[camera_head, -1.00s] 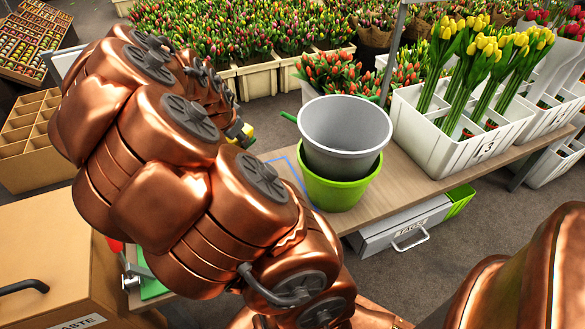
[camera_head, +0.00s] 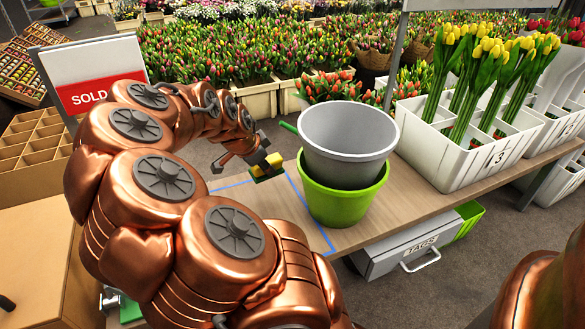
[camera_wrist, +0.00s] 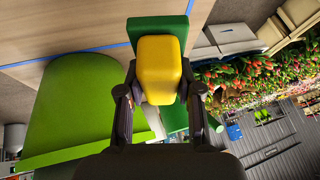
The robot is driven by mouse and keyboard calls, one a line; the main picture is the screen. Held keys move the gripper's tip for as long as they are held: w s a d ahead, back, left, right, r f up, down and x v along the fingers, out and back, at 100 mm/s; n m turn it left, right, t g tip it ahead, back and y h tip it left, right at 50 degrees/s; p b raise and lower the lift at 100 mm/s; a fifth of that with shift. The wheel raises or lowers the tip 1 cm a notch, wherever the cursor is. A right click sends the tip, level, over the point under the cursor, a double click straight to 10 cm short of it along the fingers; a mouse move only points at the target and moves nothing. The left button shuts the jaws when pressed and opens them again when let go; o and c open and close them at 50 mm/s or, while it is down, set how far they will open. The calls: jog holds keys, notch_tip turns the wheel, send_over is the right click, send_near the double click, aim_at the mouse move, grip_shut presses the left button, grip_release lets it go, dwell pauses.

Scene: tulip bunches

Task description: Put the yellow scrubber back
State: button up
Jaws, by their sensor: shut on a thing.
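The yellow scrubber (camera_head: 272,161) is a yellow block with a green side. It is at the far edge of the wooden bench (camera_head: 405,192), left of the buckets. My gripper (camera_head: 256,155) is shut on it. In the wrist view the yellow block (camera_wrist: 160,68) sits between both fingers of my gripper (camera_wrist: 160,86), with the green part behind it. A blue outline (camera_head: 233,186) is marked on the bench, and the scrubber appears over its far side. I cannot tell whether the scrubber touches the bench.
A grey bucket (camera_head: 345,135) stands in a green bucket (camera_head: 340,204) just right of the scrubber. A green stick (camera_head: 289,128) shows beside them. White tulip crates (camera_head: 450,150) fill the bench's right part. A TAGS drawer (camera_head: 408,244) hangs below.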

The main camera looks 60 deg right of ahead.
jog(key=d+f+b, duration=0.1)
jog(key=d+f, duration=0.1)
jog(key=d, duration=0.2)
jog(key=d+f+b, duration=0.1)
jog(key=d+f, duration=0.1)
jog(key=d, duration=0.2)
jog(key=d+f+b, duration=0.2)
jog(key=d, duration=0.2)
jog(key=shift+f, duration=0.3)
jog(key=shift+d+f, duration=0.45)
jog(key=shift+d, duration=0.4)
jog(key=shift+f, duration=0.1)
jog(key=o, duration=1.1)
jog(key=shift+f+b, duration=0.25)
jog(key=shift+b, duration=0.35)
